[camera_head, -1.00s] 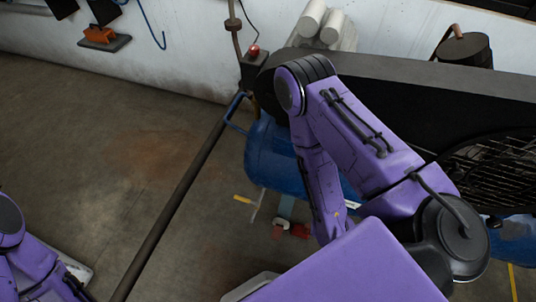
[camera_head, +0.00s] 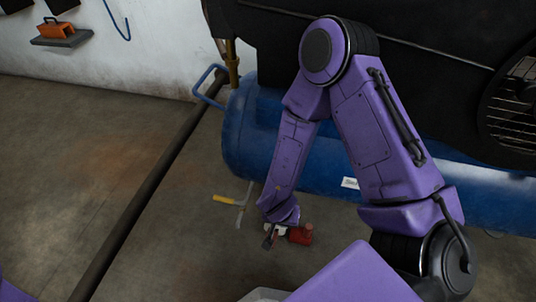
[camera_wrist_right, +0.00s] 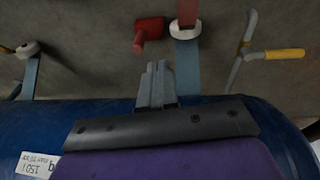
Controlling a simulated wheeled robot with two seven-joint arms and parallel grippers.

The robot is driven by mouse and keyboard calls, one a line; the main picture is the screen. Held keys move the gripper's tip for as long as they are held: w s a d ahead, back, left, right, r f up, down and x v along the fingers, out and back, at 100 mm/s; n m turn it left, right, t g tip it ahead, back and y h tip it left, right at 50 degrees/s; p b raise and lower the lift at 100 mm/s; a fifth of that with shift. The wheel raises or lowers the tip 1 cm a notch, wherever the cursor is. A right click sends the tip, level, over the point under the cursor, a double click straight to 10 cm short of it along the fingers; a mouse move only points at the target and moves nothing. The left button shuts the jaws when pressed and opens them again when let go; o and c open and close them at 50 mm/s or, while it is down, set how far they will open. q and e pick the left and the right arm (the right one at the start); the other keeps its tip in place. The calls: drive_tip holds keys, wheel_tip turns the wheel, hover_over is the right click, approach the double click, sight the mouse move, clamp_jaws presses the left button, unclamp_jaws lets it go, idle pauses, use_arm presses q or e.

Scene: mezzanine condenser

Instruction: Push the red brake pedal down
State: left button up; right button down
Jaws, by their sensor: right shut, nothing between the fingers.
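The red brake pedal appears to be the flat red plate (camera_wrist_right: 186,10) joined to a white round foot (camera_wrist_right: 185,31) at the end of a light-blue leg (camera_wrist_right: 187,70), at the top of the right wrist view. In the head view the dark red plate (camera_head: 269,241) is small and partly covered by my right arm's end. My right gripper (camera_wrist_right: 157,66) is shut and empty. In the wrist view its fingertips appear left of the leg and below the pedal, with a visible gap to the plate. My left gripper is outside the views.
A red block with a short stub (camera_wrist_right: 148,32) is beside the pedal; it also shows in the head view (camera_head: 301,235). A yellow-handled grey tool (camera_wrist_right: 282,54) lies on the right side. The blue tank (camera_head: 240,135) stands above the legs. A dark pipe (camera_head: 135,220) crosses the floor.

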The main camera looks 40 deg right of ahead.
use_arm(q)
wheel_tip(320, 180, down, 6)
drive_tip(key=b, duration=0.2)
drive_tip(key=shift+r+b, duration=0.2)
drive_tip(key=shift+b, duration=0.15)
use_arm(e)
drive_tip(key=shift+y, duration=0.8)
drive_tip(key=w+a+f, duration=0.3)
drive_tip(key=shift+a, duration=0.15)
drive_tip(key=shift+f, duration=0.15)
